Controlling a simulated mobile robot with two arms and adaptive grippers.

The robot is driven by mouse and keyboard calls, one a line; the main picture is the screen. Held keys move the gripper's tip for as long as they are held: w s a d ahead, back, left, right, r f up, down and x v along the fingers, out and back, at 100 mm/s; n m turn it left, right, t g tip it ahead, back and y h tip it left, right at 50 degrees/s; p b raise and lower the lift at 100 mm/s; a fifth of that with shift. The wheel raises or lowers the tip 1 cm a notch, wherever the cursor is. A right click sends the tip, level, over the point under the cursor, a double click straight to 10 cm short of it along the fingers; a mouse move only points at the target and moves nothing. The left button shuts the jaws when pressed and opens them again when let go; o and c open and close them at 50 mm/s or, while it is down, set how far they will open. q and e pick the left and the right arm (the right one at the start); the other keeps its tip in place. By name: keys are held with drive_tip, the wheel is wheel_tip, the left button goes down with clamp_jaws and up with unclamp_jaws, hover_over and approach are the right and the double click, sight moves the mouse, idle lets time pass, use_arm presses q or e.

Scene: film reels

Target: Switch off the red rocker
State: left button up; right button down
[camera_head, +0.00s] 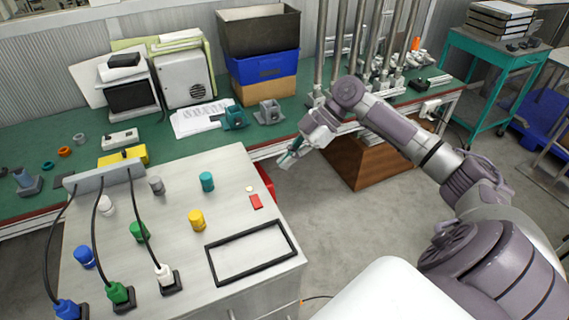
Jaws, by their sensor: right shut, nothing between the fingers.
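Whether the rocker is tipped on or off is too small to tell. My right gripper (287,161) is shut and empty. It hangs beyond the cabinet's right edge, up and to the right of the rocker and apart from it. My left gripper is not in view.
The cabinet top carries coloured knobs such as the yellow one (196,220), plugs with black cables, and a black rectangular frame (252,252). Behind is a green workbench (190,148) with bins and devices. A brown wooden box (365,160) stands beneath the bench.

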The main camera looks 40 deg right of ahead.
drive_tip(key=b, duration=0.3)
drive_tip(key=shift+w+r+n+t, duration=0.1)
drive_tip(key=shift+w+n+t, duration=0.2)
drive_tip(key=shift+w+t, duration=0.1)
drive_tip(key=p, duration=0.4)
hover_over(260, 200)
wheel_tip(260, 200, down, 7)
drive_tip(key=shift+d+r, duration=0.1)
drive_tip(key=shift+r, duration=0.1)
drive_tip(key=f, duration=0.3)
drive_tip(key=shift+w+d+f+p, duration=0.1)
drive_tip(key=shift+w+f+p, duration=0.15)
drive_tip(key=shift+w+p, duration=0.15)
drive_tip(key=shift+f, duration=0.45)
